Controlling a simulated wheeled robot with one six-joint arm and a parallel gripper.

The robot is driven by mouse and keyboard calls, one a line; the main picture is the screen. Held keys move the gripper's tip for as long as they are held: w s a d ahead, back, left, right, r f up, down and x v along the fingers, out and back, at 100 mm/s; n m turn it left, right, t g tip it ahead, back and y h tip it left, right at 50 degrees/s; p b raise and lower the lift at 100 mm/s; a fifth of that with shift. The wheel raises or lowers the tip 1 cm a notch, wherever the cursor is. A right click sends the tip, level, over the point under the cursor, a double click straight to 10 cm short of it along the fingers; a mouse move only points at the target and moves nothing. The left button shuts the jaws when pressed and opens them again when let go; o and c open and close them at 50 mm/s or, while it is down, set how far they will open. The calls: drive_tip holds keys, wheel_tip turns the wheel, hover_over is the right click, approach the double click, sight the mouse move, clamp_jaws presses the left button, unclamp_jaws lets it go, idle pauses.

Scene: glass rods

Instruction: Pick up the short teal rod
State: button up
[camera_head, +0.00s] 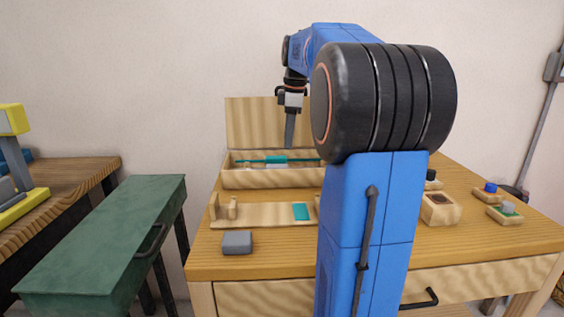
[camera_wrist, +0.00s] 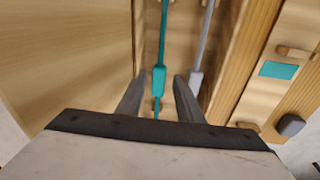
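A teal rod (camera_head: 262,160) with a thicker teal middle part lies in the open wooden box (camera_head: 240,180) at the back of the table. I cannot tell whether it is the short one; no other teal rod shows. In the wrist view the teal rod (camera_wrist: 162,45) runs between the two fingers of my gripper (camera_wrist: 157,98), which are apart. A pale grey rod (camera_wrist: 207,25) lies beside it, close to the right finger. My gripper (camera_head: 289,145) points down over the box in the head view. Part of the box is hidden behind my arm.
In front of the box lies a wooden board with pegs (camera_head: 260,213) and a teal patch (camera_head: 300,212). A grey block (camera_head: 237,243) sits nearer the front edge. The raised lid (camera_head: 250,120) stands behind the box. Small wooden blocks (camera_head: 440,209) stand at right.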

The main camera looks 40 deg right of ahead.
sight(284, 157)
drive_tip(key=shift+w+a+f, duration=0.1)
drive_tip(key=shift+w+f, duration=0.15)
drive_tip(key=shift+f, duration=0.8)
drive_tip(key=shift+w+a+f, duration=0.1)
drive_tip(key=shift+w+f, duration=0.15)
drive_tip(key=shift+f, duration=0.85)
drive_tip(key=shift+w+a+f, duration=0.1)
drive_tip(key=shift+w+f, duration=0.15)
drive_tip(key=shift+f, duration=0.8)
clamp_jaws()
